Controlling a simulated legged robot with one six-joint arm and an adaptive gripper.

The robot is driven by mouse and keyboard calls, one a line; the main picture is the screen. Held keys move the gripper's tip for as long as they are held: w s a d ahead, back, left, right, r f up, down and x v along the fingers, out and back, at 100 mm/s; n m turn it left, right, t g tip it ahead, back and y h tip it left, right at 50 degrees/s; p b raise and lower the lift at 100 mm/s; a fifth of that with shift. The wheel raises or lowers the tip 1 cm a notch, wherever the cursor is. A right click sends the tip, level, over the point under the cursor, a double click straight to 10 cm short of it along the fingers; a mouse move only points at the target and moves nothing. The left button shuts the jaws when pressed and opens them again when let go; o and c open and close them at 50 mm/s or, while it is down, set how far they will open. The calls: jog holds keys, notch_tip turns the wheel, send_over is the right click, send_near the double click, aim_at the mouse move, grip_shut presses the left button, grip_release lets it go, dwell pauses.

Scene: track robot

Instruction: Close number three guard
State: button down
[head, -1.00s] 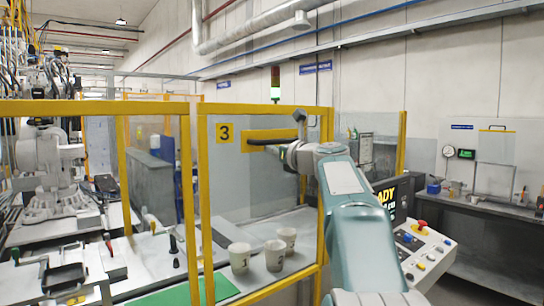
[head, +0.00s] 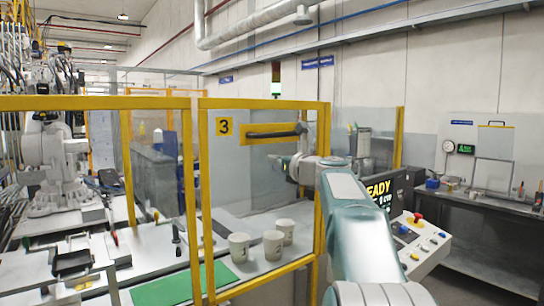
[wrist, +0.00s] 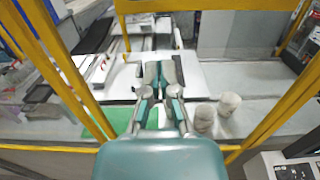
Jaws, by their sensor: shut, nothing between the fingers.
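The number three guard is a clear panel in a yellow frame (head: 265,104), with a black "3" on a yellow plate (head: 224,126). Its dark handle bar (head: 272,135) lies across a yellow strip near the top. The guard stands beside the left yellow-framed panel, with a narrow gap between their posts; I cannot tell whether it is fully closed. My gripper (head: 290,167) is small and partly hidden by my wrist, just below the handle in the picture. In the wrist view my gripper (wrist: 160,68) is shut and empty, its fingers seen over the white worktop.
Several pale cups (head: 273,245) stand on the worktop behind the guard, near a green mat (head: 165,290). A white robot arm (head: 45,165) is at left. A control box with buttons (head: 420,240) and a READY screen (head: 380,192) are close on my arm's right.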

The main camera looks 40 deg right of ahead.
jog(key=s, duration=0.7)
jog(key=s+a+f+n+g+y, duration=0.1)
jog(key=s+a+f+n+g, duration=0.15)
jog(key=a+f+n, duration=0.4)
jog(key=s+a+f+n+g+y, duration=0.1)
jog(key=s+a+f+n+g, duration=0.2)
jog(key=a, duration=0.6)
jog(key=s+a+f+n+g+y, duration=0.1)
jog(key=a+f+n+g, duration=0.1)
jog(key=a+f+n, duration=0.45)
jog(key=s+a+f+n+g+h, duration=0.1)
jog(key=s+a+f+n, duration=0.3)
jog(key=s+f+n, duration=0.4)
jog(key=s+a+f+n+g+h, duration=0.2)
jog(key=s+a+f+n+g, duration=0.2)
jog(key=s+f+n, duration=0.3)
jog(key=s+n, duration=0.3)
jog(key=n, duration=0.1)
jog(key=shift+s+a+f+n+h, duration=0.25)
jog(key=shift+a+f+n+h, duration=0.05)
jog(key=shift+f, duration=0.05)
jog(key=shift+g, duration=0.25)
